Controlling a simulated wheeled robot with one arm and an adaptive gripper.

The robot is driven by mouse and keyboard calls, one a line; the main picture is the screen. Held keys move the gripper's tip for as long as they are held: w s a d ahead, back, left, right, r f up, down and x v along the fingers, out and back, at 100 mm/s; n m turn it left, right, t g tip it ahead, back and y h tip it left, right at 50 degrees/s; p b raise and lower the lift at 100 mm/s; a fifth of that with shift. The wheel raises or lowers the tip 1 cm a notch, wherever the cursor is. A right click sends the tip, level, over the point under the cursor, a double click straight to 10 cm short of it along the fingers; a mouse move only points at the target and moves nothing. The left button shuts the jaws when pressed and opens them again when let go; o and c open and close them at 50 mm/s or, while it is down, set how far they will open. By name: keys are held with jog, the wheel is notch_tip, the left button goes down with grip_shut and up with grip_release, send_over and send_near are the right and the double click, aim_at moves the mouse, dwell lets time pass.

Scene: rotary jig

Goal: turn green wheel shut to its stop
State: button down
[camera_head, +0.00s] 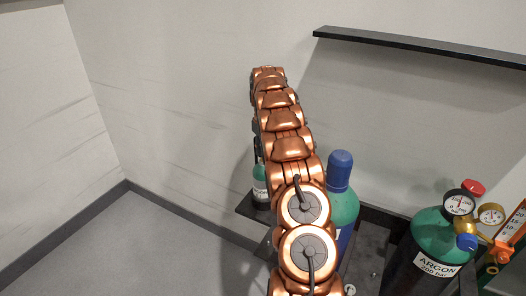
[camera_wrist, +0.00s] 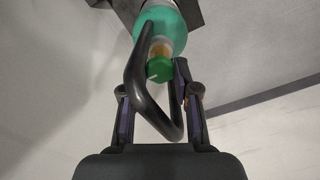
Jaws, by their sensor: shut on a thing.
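The green wheel (camera_wrist: 160,68) shows in the wrist view as a small green knob below an orange-brown neck on a green bottle (camera_wrist: 172,22). A black loop (camera_wrist: 136,78) curves around the wheel's front and left side. My gripper (camera_wrist: 155,92) has one finger on each side of the loop, and its jaws are closed against the loop's outer sides. The wheel sits inside the loop, near the right finger; whether that finger touches it I cannot tell. In the head view my arm hides the gripper and wheel; part of a small green bottle (camera_head: 259,172) shows beside it.
A blue-capped cylinder (camera_head: 341,192) stands just right of my arm. A green-topped argon cylinder (camera_head: 440,240) with gauges stands farther right. A dark shelf (camera_head: 420,45) juts from the wall above. The floor at the left (camera_head: 120,245) is clear.

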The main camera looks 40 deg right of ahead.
dwell(0.3)
jog(key=c, duration=0.9)
grip_release()
jog(key=shift+o, duration=0.2)
jog(key=shift+r, duration=3.75)
